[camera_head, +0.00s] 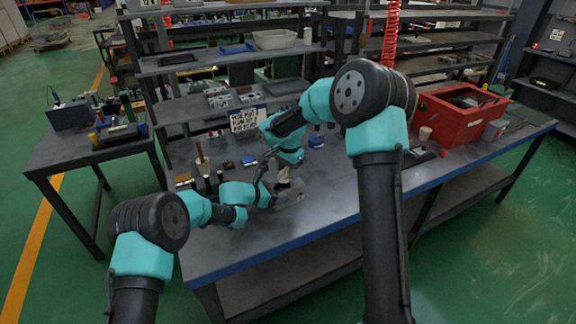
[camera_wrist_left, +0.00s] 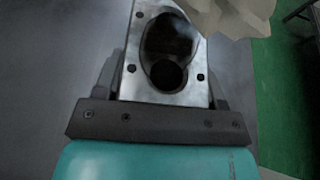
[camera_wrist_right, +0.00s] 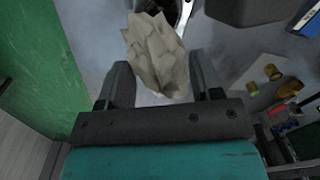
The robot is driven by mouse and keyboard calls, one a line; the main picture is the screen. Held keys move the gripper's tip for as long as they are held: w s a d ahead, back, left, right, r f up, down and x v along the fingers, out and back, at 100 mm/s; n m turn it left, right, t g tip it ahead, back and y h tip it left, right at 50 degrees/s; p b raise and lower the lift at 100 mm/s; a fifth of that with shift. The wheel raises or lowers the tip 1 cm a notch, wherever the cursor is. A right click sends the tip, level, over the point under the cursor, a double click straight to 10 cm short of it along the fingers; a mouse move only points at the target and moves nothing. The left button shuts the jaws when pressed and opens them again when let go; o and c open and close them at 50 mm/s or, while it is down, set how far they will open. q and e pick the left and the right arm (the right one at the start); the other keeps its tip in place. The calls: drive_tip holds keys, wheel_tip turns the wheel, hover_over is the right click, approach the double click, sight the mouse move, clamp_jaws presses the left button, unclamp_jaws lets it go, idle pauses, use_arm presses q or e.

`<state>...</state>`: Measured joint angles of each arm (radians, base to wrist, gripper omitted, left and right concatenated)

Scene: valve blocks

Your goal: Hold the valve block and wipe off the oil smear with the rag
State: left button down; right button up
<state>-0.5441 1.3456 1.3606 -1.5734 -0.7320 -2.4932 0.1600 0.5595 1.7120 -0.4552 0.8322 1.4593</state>
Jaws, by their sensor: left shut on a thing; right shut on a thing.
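The valve block (camera_head: 291,194) is a grey metal block near the front edge of the bench. The left wrist view shows its face (camera_wrist_left: 131,83) with a large dark opening and small bolt holes. My left gripper (camera_head: 266,193) is shut on the block; its fingers flank it in the left wrist view. The crumpled beige rag (camera_wrist_right: 156,58) is between the fingers of my right gripper (camera_wrist_right: 163,80), which is shut on it. The rag (camera_wrist_left: 228,14) hangs beside the block's upper right corner in the left wrist view; contact is unclear.
A red toolbox (camera_head: 455,120) and a beige cup (camera_head: 424,134) stand on the bench's right side. A brush (camera_head: 201,160) and small bottles stand left. A small blue box (camera_head: 316,142) lies behind the grippers. The bench front (camera_head: 330,215) is clear.

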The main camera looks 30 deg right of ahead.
sight(291, 182)
drive_tip(key=shift+f, duration=1.6)
drive_tip(key=shift+f, duration=0.35)
drive_tip(key=shift+d, duration=0.15)
drive_tip(key=shift+d, duration=0.45)
drive_tip(key=shift+a, duration=0.1)
idle(0.3)
drive_tip(key=shift+a, duration=1.1)
drive_tip(key=shift+s+d+f, duration=0.1)
drive_tip(key=shift+d+f, duration=0.05)
drive_tip(key=shift+d, duration=1.05)
